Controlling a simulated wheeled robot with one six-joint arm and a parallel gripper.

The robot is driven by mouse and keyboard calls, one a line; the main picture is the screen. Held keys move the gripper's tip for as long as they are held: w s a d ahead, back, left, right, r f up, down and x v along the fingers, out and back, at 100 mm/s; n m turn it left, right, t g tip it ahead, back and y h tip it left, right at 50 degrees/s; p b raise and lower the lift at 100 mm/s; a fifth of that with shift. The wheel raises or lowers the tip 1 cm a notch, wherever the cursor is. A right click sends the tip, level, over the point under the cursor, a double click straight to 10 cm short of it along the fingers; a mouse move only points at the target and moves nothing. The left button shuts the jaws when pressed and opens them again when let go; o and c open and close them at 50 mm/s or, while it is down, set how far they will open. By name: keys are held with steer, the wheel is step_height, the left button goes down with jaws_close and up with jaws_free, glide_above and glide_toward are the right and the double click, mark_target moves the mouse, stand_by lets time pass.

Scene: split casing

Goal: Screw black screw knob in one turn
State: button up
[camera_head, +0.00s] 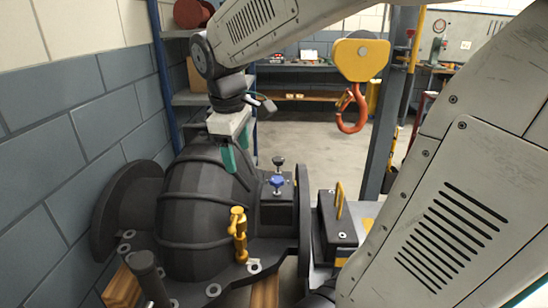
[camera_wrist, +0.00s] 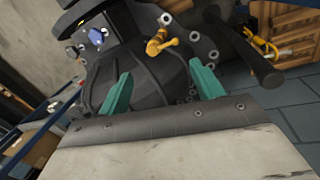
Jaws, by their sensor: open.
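The black screw knob (camera_head: 278,161) stands upright on a dark block at the right side of the large dark casing (camera_head: 190,215). A blue knob (camera_head: 277,181) sits just in front of it and also shows at the upper left of the wrist view (camera_wrist: 97,37). I cannot clearly pick out the black knob in the wrist view. My gripper (camera_head: 239,162) is open and empty, its teal fingers pointing down over the casing, left of both knobs. In the wrist view my gripper (camera_wrist: 162,70) has its fingers wide apart with only the casing behind them.
A yellow valve fitting (camera_head: 238,235) stands on the casing's front flange. An orange crane hook (camera_head: 351,108) hangs at the right. A brick wall (camera_head: 50,150) closes off the left. A smaller dark box with a yellow handle (camera_head: 338,205) stands right of the casing.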

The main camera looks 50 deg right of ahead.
steer(key=w+d+f+n+h, duration=0.1)
steer(key=w+d+f+n, duration=0.3)
steer(key=w+d, duration=0.75)
steer(key=n+g+h, duration=0.1)
steer(key=n+h, duration=0.1)
steer(key=n, duration=0.5)
glide_toward(278, 159)
steer(key=shift+n+y, duration=0.3)
steer(key=x, duration=0.7)
steer(key=shift+d+f, duration=0.1)
steer(key=shift+d, duration=0.25)
steer(key=shift+d+f, duration=0.15)
steer(key=shift+f, duration=0.3)
steer(key=shift+w, duration=0.1)
steer(key=c, duration=1)
